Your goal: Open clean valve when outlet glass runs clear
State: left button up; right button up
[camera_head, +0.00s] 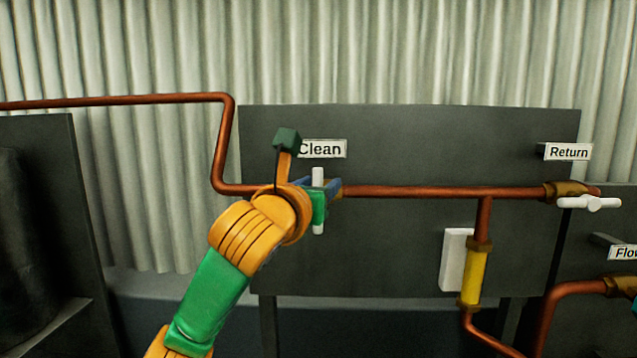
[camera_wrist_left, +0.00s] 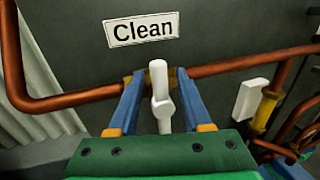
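The clean valve's white handle (camera_head: 318,176) stands upright, across the copper pipe, under the "Clean" sign (camera_head: 322,149). My left gripper (camera_head: 319,189) is at this handle. In the left wrist view, its blue fingers stand on either side of the white handle (camera_wrist_left: 161,97), with a visible gap on each side, so it is open around the handle. A glass tube (camera_head: 473,277) filled with yellow hangs below the pipe in front of a white plate (camera_head: 453,260); it looks yellow, not clear.
The return valve's white handle (camera_head: 589,203) lies level under the "Return" sign (camera_head: 568,152). The copper pipe (camera_head: 420,192) runs across the dark panel (camera_head: 400,140). A dark cabinet (camera_head: 60,140) stands at the left.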

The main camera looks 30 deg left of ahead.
pick_arm(q)
jog(key=shift+s+d+r, duration=0.1)
jog(key=shift+s, duration=0.1)
grip_shut()
jog(key=shift+n, duration=0.3)
jog(key=shift+s+a+f+n+t+y+b, duration=0.1)
jog(key=shift+s+a+f+n+y+b, duration=0.6)
jog(key=shift+n, duration=2.65)
jog(key=shift+w+a+f+n+t+y+b, duration=0.2)
jog(key=shift+n+y+b, duration=1.1)
jog(key=shift+n, duration=2.1)
jog(key=shift+s+a+f+n+y+b, duration=0.25)
jog(key=shift+f+n+y+b, duration=0.55)
jog(key=shift+n, duration=2.55)
jog(key=shift+r+n+y+b, duration=0.2)
jog(key=shift+n+y+b, duration=0.1)
jog(key=shift+b, duration=0.05)
jog(key=shift+o, duration=0.6)
grip_release()
jog(key=shift+a, duration=0.1)
